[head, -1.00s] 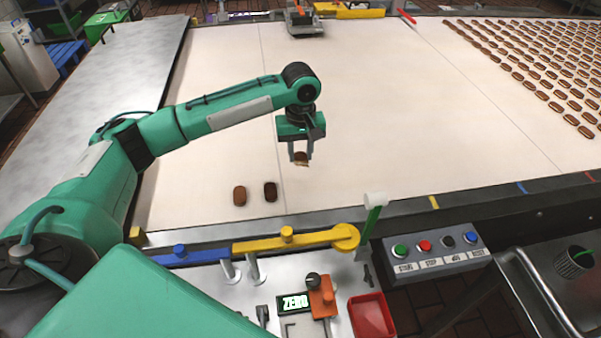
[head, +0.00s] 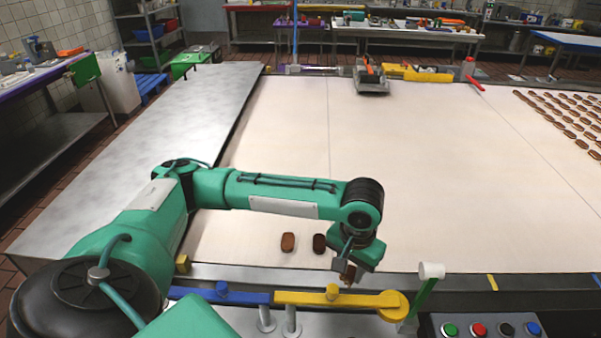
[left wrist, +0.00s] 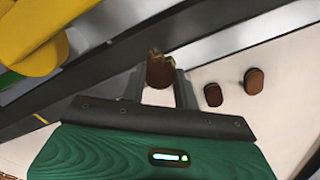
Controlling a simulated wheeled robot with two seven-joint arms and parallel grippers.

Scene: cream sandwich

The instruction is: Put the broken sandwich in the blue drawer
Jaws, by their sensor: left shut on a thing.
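My left gripper (head: 346,266) is shut on the broken sandwich (head: 349,274), a small brown piece with a jagged end. It holds the sandwich close to the near edge of the pale belt (head: 420,180). In the left wrist view the sandwich (left wrist: 160,71) sits between the two fingers of the gripper (left wrist: 159,84), with its jagged end outward. I cannot make out a blue drawer in either view. My right gripper is not in view.
Two whole brown sandwiches (head: 288,242) (head: 319,243) lie on the belt left of the gripper. A blue bar (head: 245,298) and a yellow bar (head: 330,300) run along the near edge. A white-capped green post (head: 431,271) stands right of the gripper.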

